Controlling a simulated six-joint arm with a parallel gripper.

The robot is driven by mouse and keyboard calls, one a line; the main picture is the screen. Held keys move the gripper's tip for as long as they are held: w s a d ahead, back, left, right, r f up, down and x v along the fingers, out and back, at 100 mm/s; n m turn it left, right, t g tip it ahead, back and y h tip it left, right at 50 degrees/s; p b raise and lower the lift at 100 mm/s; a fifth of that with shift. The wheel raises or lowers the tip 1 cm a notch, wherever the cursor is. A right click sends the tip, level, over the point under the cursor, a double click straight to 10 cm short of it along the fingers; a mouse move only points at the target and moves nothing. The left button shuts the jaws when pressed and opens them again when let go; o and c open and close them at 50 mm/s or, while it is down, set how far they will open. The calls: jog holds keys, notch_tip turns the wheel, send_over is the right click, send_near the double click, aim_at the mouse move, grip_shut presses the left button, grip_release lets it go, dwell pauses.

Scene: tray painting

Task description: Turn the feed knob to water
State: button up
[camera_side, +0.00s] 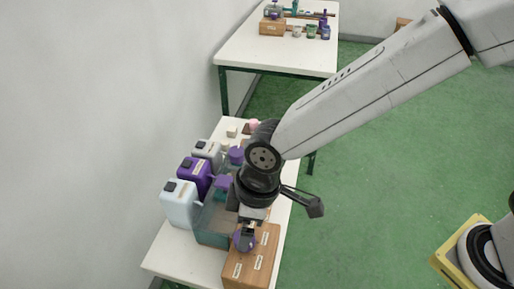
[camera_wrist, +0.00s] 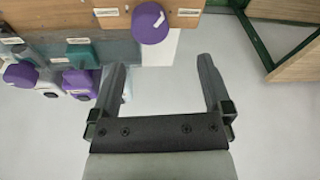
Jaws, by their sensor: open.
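The feed knob appears to be the round purple knob (camera_side: 243,241) on the wooden box (camera_side: 262,262) at the front of the near table. In the wrist view the purple knob (camera_wrist: 151,24) has a white mark on its right side, slanting up. Small white labels, too small to read, sit on the wood (camera_wrist: 84,18) either side of it. My gripper (camera_side: 246,230) is at the knob in the side view and partly covers it. In the wrist view my gripper (camera_wrist: 162,64) is open and empty, with the knob beyond its fingertips; contact cannot be told.
White (camera_side: 179,208), purple (camera_side: 195,178) and grey (camera_side: 208,153) jugs stand along the wall on the left. More purple knobs (camera_wrist: 20,75) and a green block (camera_wrist: 82,54) show in the wrist view. A second table (camera_side: 285,55) stands behind.

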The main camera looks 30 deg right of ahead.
jog(key=shift+w+a+f+g+h, duration=0.15)
jog(key=shift+w+a+g+h, duration=0.3)
jog(key=shift+a+g+h, duration=0.2)
jog(key=shift+w+a+r+g+h, duration=0.15)
jog(key=shift+w+a+g+h, duration=0.2)
jog(key=shift+h, duration=0.45)
jog(key=shift+w+a+r+g+h, duration=0.1)
jog(key=shift+w+a+g+h, duration=0.2)
jog(key=shift+h, duration=0.45)
jog(key=shift+w+a+r+g+h, duration=0.15)
jog(key=shift+w+g+h, duration=0.3)
jog(key=shift+h, duration=0.35)
jog(key=shift+s, duration=0.1)
jog(key=shift+x, duration=3.9)
jog(key=c, duration=1.3)
